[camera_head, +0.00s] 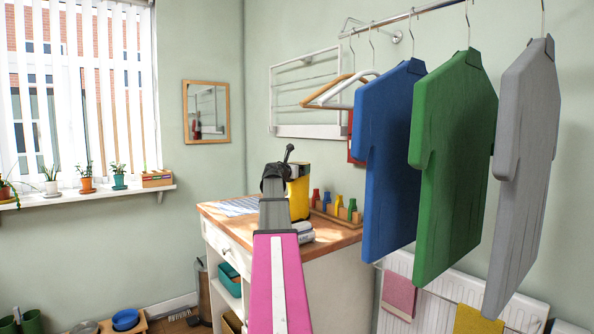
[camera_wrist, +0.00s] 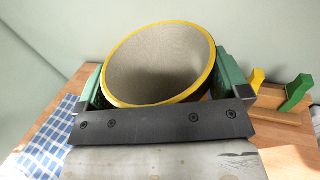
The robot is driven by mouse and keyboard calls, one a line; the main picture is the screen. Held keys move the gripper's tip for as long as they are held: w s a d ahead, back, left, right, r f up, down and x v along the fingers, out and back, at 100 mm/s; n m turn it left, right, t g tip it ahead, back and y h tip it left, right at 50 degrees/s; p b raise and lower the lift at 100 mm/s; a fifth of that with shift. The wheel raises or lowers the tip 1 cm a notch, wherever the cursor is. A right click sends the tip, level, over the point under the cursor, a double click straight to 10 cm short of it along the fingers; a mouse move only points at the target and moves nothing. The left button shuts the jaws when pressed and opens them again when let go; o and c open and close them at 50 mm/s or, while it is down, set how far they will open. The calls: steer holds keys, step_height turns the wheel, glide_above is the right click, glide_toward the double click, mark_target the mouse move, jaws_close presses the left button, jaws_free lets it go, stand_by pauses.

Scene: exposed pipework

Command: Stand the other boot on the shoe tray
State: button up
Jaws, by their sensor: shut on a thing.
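My gripper (camera_head: 290,172) is shut on a yellow open-topped thing (camera_head: 299,198), which looks like a boot shaft. In the wrist view my gripper (camera_wrist: 165,88) has a green finger on each side of this boot (camera_wrist: 160,60), showing its yellow rim and grey inside. Its foot is hidden, and I cannot tell whether its bottom touches the wooden counter (camera_head: 335,240).
A blue-checked cloth (camera_head: 238,206) and a rack with coloured pegs (camera_head: 338,208) lie on the counter. Blue, green and grey garments (camera_head: 453,165) hang at right above a radiator (camera_head: 432,310). Dark green open-topped things (camera_head: 32,321) and a blue bowl (camera_head: 125,319) are low at left.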

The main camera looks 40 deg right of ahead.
stand_by(0.3)
steer(key=o, duration=1.3)
